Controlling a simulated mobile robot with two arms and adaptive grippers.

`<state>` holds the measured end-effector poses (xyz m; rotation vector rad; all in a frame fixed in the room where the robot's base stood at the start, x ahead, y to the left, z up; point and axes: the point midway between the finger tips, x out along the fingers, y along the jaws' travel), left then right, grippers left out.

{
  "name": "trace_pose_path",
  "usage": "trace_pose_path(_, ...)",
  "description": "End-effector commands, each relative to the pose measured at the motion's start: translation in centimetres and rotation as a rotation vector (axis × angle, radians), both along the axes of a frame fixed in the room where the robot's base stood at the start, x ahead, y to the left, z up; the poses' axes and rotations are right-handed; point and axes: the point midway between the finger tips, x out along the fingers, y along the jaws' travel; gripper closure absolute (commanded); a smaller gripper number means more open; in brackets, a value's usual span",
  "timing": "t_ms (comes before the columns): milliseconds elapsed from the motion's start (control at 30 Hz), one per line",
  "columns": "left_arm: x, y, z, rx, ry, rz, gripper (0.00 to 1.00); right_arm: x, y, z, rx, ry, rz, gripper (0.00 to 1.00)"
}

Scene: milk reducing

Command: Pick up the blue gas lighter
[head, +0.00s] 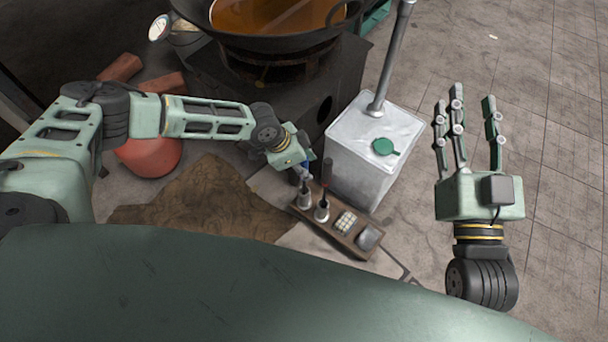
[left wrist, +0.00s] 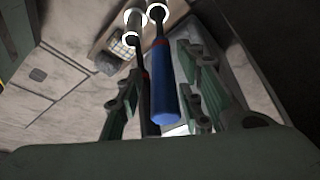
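The blue gas lighter (left wrist: 162,95) has a long blue handle and a dark shaft that runs down toward the tray. My left gripper (head: 305,163) is over the tray, and in the left wrist view its fingers (left wrist: 160,95) are open, one on each side of the blue handle. A gap shows on the left side of the handle; whether the right fingers touch it I cannot tell. In the head view the gripper mostly hides the lighter. My right gripper (head: 472,130) is open and empty, fingers pointing up, over bare floor at the right.
The narrow tray (head: 301,213) holds metal holders, a gridded block (head: 346,221) and a grey lump (head: 369,238). A black-handled tool (left wrist: 140,80) is beside the lighter. A white metal can (head: 365,165) stands close right of my left gripper. A stove with a wok (head: 275,45) is behind.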

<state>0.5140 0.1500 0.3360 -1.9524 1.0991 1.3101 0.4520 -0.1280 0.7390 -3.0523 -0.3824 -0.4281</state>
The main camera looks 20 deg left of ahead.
Motion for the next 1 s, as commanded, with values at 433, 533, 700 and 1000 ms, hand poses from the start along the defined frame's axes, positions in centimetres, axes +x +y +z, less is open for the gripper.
trace_pose_path(433, 0.07, -0.12, -0.27, 0.000, 0.000, 0.000, 0.74, -0.19, 0.05, 0.75, 0.010, -0.036, 0.002, 0.60)
trace_pose_path(533, 0.07, -0.12, -0.27, 0.000, 0.000, 0.000, 0.83, -0.19, 0.04, 0.74, 0.010, -0.036, 0.002, 0.60)
trace_pose_path(700, 0.07, -0.11, -0.26, 0.000, 0.000, 0.000, 0.98, -0.18, 0.04, 0.73, 0.010, -0.036, 0.001, 0.60)
trace_pose_path(1000, 0.09, -0.13, -0.23, -0.001, -0.001, 0.000, 1.00, -0.17, 0.02, 0.72, 0.010, -0.035, 0.001, 0.60)
